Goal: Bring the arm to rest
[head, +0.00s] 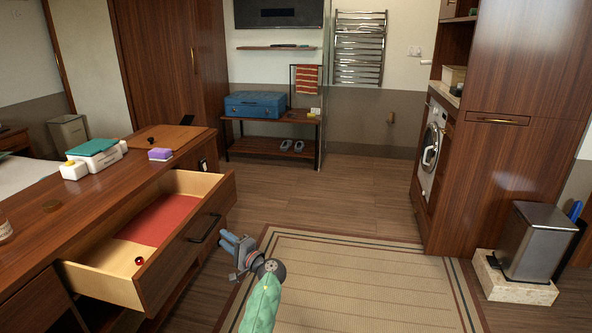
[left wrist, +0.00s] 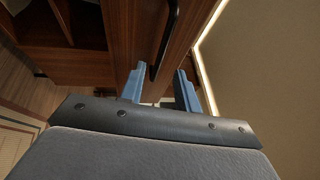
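My left gripper (head: 227,242) is low in front of the open drawer, at the end of my green-sleeved arm (head: 262,302). Its two blue fingers are apart with nothing between them; they also show spread in the left wrist view (left wrist: 160,90). The dark drawer handle (head: 205,228) is just left of the fingers in the head view, and ahead of them in the left wrist view (left wrist: 165,40). The wooden drawer (head: 185,262) is pulled out, with a red lining (head: 158,219) and a small red round item (head: 139,261) inside. My right gripper is not in view.
The wooden counter (head: 60,225) holds a white box with a green top (head: 92,148) and a purple sponge-like block (head: 160,154). A striped rug (head: 340,285) covers the floor to the right. A metal bin (head: 537,240) stands at far right. The middle floor is clear.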

